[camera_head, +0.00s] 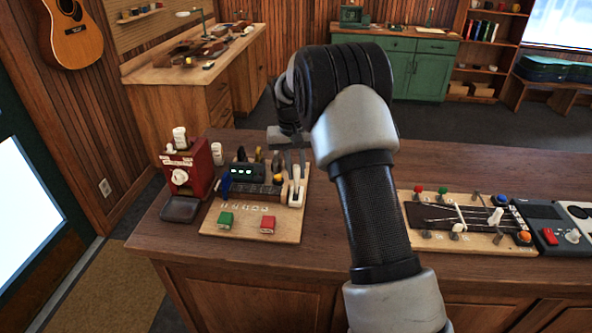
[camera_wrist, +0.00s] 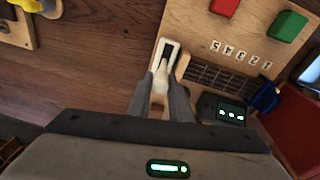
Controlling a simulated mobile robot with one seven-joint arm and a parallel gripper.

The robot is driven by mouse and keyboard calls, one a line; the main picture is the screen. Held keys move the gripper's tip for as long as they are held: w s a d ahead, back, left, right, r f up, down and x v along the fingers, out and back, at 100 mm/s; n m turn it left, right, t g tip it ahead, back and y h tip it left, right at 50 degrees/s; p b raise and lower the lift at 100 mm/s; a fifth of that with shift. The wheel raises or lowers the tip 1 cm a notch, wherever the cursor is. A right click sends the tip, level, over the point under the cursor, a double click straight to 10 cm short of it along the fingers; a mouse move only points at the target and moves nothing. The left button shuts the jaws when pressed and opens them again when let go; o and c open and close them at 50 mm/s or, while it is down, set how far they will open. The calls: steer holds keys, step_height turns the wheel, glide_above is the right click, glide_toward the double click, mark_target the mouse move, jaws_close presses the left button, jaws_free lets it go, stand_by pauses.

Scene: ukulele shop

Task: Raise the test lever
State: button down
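The test lever is a white handle on a white slotted mount (camera_head: 296,194) at the right edge of a wooden test board (camera_head: 252,226) on the counter. In the wrist view the lever handle (camera_wrist: 160,78) stands between the two fingers, which press close on both its sides. My gripper (camera_head: 295,164) points down at the lever from above and appears shut on it. The lower part of the handle and the dark slot (camera_wrist: 167,50) show past the fingertips. The upper handle is partly hidden by the fingers.
The board also bears a green block (camera_head: 226,219), a red block (camera_head: 268,224) and a small lit display (camera_head: 242,171). A red box (camera_head: 187,168) stands to the left. A second board (camera_head: 425,236) with knobs lies right of my arm. Bare counter lies between the boards.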

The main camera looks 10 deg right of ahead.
steer(key=c, duration=1.6)
jaws_free()
steer(key=shift+w+d, duration=0.3)
steer(key=shift+d, duration=0.05)
steer(key=shift+c, duration=0.2)
steer(key=shift+s+a, duration=0.1)
steer(key=shift+a, duration=0.05)
step_height(320, 180, up, 17)
steer(key=s+a, duration=0.1)
steer(key=s, duration=0.1)
steer(key=shift+a+r, duration=0.15)
steer(key=shift+a, duration=0.15)
